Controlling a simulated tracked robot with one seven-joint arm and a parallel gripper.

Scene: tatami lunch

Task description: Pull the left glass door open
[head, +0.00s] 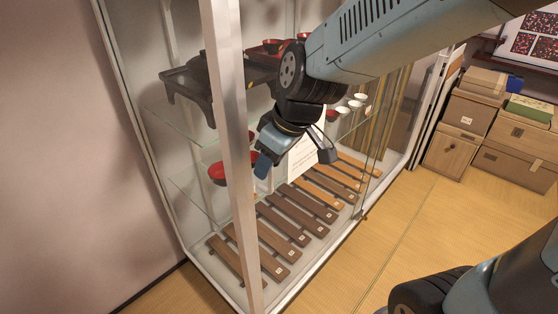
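A tall glass display cabinet with a pale metal frame stands left of centre, its near corner post (235,150) upright in the foreground. The left glass door is clear and hard to make out; glass edges show right of the post, and I cannot tell how far the door stands open. My gripper (262,160) is at the cabinet front, just right of the post, its blue fingers pointing down and left. The post partly hides the fingertip area. I cannot tell whether it touches the door or a handle, or whether its fingers are apart.
The cabinet holds a black stand (190,85), a red bowl (218,173), small white cups (354,105) and wooden slatted racks (285,228). Stacked wooden boxes (467,112) stand at the right. The tatami floor (400,240) before the cabinet is clear.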

